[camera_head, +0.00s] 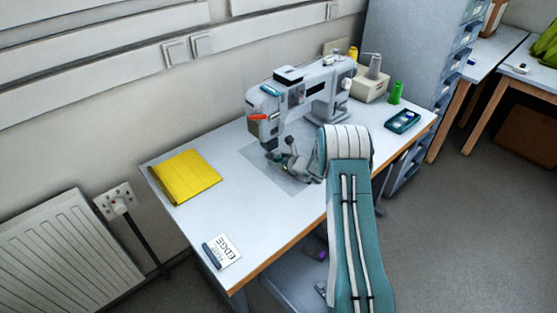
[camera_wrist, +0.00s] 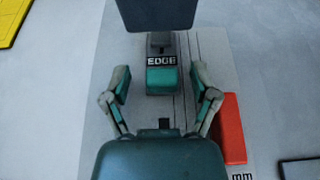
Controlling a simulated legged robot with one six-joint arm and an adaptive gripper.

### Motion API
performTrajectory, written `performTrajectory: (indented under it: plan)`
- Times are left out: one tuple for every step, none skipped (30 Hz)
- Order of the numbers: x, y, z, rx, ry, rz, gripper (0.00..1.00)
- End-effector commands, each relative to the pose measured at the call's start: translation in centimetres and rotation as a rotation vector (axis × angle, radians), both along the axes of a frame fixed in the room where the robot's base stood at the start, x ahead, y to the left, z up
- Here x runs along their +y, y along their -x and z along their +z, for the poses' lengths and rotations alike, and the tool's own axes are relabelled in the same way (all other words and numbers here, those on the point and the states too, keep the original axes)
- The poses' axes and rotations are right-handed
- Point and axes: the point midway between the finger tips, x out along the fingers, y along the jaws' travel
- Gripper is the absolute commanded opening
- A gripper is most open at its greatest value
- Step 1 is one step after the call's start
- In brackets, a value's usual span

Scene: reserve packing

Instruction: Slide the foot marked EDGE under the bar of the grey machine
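The grey sewing machine (camera_head: 317,88) stands at the back of the white table. The foot marked EDGE (camera_wrist: 161,78), with a teal front and a black label, shows in the wrist view. It lies just in front of a dark block (camera_wrist: 157,14), apparently part of the machine's head. I cannot tell whether the foot is under the bar; the bar itself is not clearly seen. My gripper (camera_wrist: 160,84) is open, with one finger on each side of the foot and gaps on both sides. In the head view my gripper (camera_head: 287,162) is low beside the machine's needle end.
A yellow folder (camera_head: 185,177) and a card marked EDGE (camera_head: 229,249) lie on the table's left part. A red piece (camera_wrist: 232,128) lies right of my gripper. A teal tray (camera_head: 403,121), a green spool (camera_head: 396,93) and a beige box (camera_head: 371,86) stand at the right.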

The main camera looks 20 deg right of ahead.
Motion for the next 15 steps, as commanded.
performTrajectory:
  plan:
    - [-0.2, 0.0, 0.0, 0.000, 0.001, -0.004, 0.85]
    - [-0.2, 0.0, 0.0, 0.000, 0.001, -0.004, 0.85]
    - [-0.2, 0.0, 0.0, 0.000, 0.000, -0.004, 0.85]
    - [-0.2, 0.0, 0.0, 0.000, 0.000, -0.004, 0.85]
    - [-0.2, 0.0, 0.0, 0.000, 0.000, -0.004, 0.85]
    - [-0.3, 0.0, 0.0, 0.000, 0.000, -0.005, 0.85]
    - [-0.3, 0.1, 0.1, 0.000, 0.000, -0.005, 0.85]
    - [-0.4, 0.3, 0.1, 0.001, 0.000, -0.005, 0.85]
    - [-0.5, 0.6, 0.3, 0.001, 0.000, -0.007, 0.85]
    - [-0.7, 0.8, 0.4, 0.002, 0.001, -0.008, 0.85]
    - [-0.9, 1.2, 0.5, 0.002, 0.000, -0.008, 0.85]
    - [-1.1, 1.7, 0.8, 0.001, -0.001, -0.008, 0.85]
    - [-1.2, 2.2, 1.0, 0.001, -0.001, -0.008, 0.85]
    - [-1.4, 2.7, 1.3, 0.001, 0.000, -0.008, 0.85]
    - [-1.8, 3.5, 1.6, 0.001, 0.001, -0.009, 0.85]
